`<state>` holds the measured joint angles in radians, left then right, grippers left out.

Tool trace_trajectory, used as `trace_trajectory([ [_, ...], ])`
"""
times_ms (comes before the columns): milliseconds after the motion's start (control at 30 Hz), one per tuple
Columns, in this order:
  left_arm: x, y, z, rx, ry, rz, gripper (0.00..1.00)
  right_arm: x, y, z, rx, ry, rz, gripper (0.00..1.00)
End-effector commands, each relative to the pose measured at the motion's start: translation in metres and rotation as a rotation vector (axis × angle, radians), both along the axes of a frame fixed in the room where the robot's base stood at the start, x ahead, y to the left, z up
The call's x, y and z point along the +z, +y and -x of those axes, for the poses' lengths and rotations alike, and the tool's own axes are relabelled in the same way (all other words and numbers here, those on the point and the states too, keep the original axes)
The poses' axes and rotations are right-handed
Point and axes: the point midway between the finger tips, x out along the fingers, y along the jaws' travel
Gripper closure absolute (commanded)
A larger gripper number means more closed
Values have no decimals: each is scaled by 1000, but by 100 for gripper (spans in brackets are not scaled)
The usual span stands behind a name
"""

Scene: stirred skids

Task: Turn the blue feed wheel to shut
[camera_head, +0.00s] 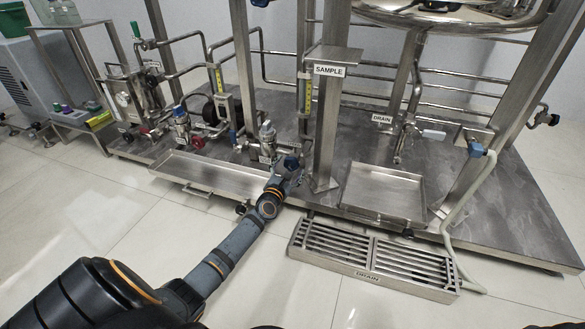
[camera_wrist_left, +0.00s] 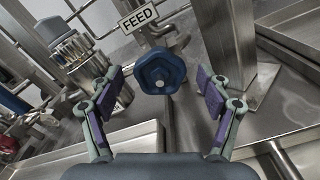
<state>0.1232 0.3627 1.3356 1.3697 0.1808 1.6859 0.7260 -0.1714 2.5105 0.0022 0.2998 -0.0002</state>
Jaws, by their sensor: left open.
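The blue feed wheel (camera_wrist_left: 162,72) is a lobed knob with a pale centre, below the FEED sign (camera_wrist_left: 138,17) in the left wrist view. In the head view it shows small and dark blue (camera_head: 291,162) at the end of my left arm. My left gripper (camera_wrist_left: 158,76) is open, with one purple-padded finger on each side of the wheel in the picture. I see no finger touching it. In the head view the left gripper (camera_head: 283,177) is small and partly merges with the wheel. My right gripper is not in view.
A steel post with a SAMPLE sign (camera_head: 329,70) stands just right of the wheel. Steel trays (camera_head: 215,176) lie left and right of it (camera_head: 383,191). A drain grate (camera_head: 372,258) is on the floor in front. Pipes and valves (camera_head: 181,122) crowd the left.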

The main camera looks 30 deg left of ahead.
Motion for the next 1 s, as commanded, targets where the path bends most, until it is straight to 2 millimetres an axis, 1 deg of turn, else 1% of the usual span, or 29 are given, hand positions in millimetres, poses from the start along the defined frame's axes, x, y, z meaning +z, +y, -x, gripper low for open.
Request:
trace_trajectory([
  [33, -3, 2, -9, 1, -2, 2, 22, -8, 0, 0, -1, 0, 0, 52],
  [100, -3, 4, -17, 1, -1, 1, 22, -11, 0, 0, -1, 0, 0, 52],
  [200, -2, 6, -24, 0, 0, -1, 22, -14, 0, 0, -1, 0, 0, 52],
  [467, 0, 6, -26, 0, 0, -2, 22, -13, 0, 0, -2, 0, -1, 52],
  [500, 0, 6, -26, 0, 1, -2, 24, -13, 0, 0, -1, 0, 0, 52],
  [900, 0, 6, -26, 0, 1, -1, 77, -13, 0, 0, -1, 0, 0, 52],
  [1000, 0, 6, -26, 0, 2, -4, 77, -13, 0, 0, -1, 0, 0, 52],
])
